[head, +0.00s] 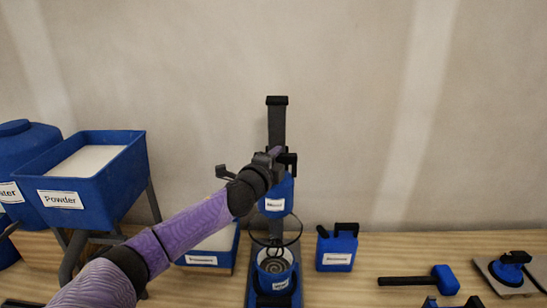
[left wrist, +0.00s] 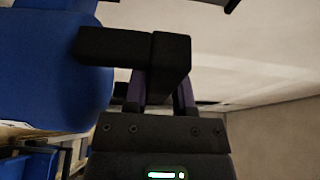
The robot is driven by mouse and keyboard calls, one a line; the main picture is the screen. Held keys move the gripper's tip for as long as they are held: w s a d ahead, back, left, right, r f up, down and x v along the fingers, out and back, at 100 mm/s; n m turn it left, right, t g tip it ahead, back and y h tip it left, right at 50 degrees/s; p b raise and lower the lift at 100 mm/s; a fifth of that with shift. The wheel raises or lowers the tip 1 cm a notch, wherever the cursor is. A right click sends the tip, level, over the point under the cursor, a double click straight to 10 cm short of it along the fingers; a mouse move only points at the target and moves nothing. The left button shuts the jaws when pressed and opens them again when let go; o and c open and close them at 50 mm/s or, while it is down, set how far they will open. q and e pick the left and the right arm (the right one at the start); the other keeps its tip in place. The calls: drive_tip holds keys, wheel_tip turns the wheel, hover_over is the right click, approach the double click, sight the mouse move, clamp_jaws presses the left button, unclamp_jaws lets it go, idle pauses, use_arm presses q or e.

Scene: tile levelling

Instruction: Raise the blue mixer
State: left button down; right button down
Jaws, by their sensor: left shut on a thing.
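The blue mixer (head: 277,200) is on a dark upright post (head: 277,120) in the head view, with a whisk below it. A blue bucket (head: 276,278) stands under it on the mixer's base. My left gripper (head: 276,155) is at the mixer's upper side, and my purple arm comes in from the lower left. In the left wrist view the fingers (left wrist: 166,90) are shut at a black L-shaped handle (left wrist: 120,47), beside the blue mixer body (left wrist: 40,70). The fingertips are partly hidden by the handle. My right gripper is not in view.
A blue powder bin (head: 85,195) on a stand and a blue water tank (head: 25,150) are at the left. A blue jug (head: 337,247), a mallet (head: 425,280) and a suction-cup tool (head: 512,266) are on the wooden table (head: 400,255) at the right.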

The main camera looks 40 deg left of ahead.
use_arm(q)
drive_tip(key=shift+r, duration=0.35)
drive_tip(key=c, duration=0.6)
unclamp_jaws()
drive_tip(key=shift+o, duration=0.8)
drive_tip(key=shift+f, duration=0.1)
drive_tip(key=p+v, duration=0.1)
drive_tip(key=v, duration=0.9)
drive_tip(key=shift+p, duration=0.3)
drive_tip(key=shift+a, duration=0.1)
